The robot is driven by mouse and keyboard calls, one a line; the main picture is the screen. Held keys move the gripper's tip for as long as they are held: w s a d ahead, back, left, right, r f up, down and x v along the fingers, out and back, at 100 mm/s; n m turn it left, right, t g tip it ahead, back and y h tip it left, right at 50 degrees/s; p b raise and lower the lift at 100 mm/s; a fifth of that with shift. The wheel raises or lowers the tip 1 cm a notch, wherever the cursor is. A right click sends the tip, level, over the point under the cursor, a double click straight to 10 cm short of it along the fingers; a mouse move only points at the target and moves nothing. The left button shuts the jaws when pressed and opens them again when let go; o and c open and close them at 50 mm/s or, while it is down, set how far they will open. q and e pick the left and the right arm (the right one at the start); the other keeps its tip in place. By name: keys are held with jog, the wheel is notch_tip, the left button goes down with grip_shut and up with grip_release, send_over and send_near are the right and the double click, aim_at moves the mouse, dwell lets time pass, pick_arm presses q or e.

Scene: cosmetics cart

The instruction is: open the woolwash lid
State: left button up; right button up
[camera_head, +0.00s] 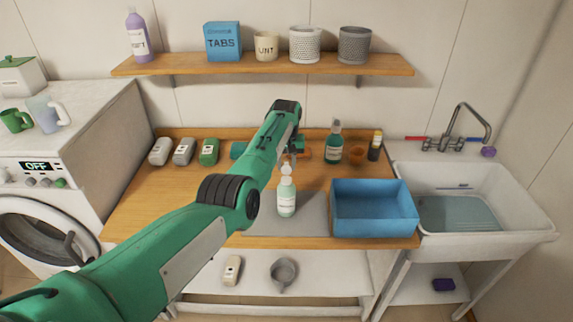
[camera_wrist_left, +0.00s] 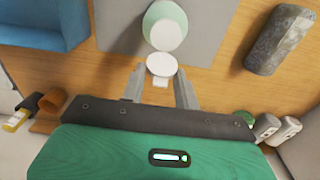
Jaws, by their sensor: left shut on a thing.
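The woolwash bottle, pale green with a white label (camera_head: 286,203), stands upright on the grey mat (camera_head: 258,222). In the left wrist view its rounded green body (camera_wrist_left: 165,14) shows from above, with a white top (camera_wrist_left: 167,34). A white round lid (camera_wrist_left: 161,64) lies beside that top, between my left fingers; in the head view the lid (camera_head: 286,170) sits just above the neck. It looks tipped open, but its hinge is hidden. My left gripper (camera_wrist_left: 160,76) is shut on the lid from the far side of the bottle. My right gripper is not in view.
A blue bin (camera_head: 374,225) stands right of the mat. A dark green bottle (camera_head: 333,147), an orange cup (camera_head: 356,155) and a small dark bottle (camera_head: 375,146) stand behind. The wooden top is clear at front left.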

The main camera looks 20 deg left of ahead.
aim_at(287, 163)
pick_arm(q)
jog(key=shift+s+f, duration=0.1)
jog(key=shift+f, duration=0.15)
jog(key=o, duration=1)
jog(key=shift+r, duration=0.15)
notch_tip(287, 163, up, 14)
jog(key=b, duration=0.4)
jog(key=shift+f, duration=0.2)
